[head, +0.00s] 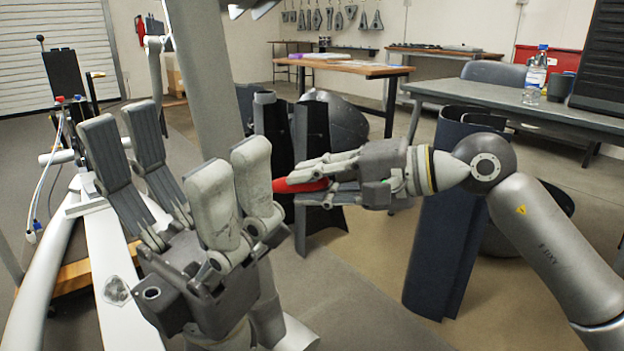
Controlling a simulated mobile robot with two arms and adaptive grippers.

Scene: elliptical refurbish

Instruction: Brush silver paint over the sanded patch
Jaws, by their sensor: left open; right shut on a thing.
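A white beam (112,322) of the elliptical frame runs up from the lower left, and a grey, rough-edged patch (116,291) shows on it. My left gripper (182,165) is open and empty, its fingers pointing up, just right of the beam and beyond the patch in the picture. My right gripper (290,184) reaches in from the right and is shut on a red thing (296,186), perhaps a brush handle. Its fingers hide part of it, and I cannot make out bristles. The red thing is apart from the patch. I cannot identify any paint container.
A wooden workbench (345,69) stands at the back. A grey table (480,92) with a water bottle (535,75) is at the right. Dark curved panels (440,235) stand behind my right arm. A grey upright post (203,75) rises behind my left gripper.

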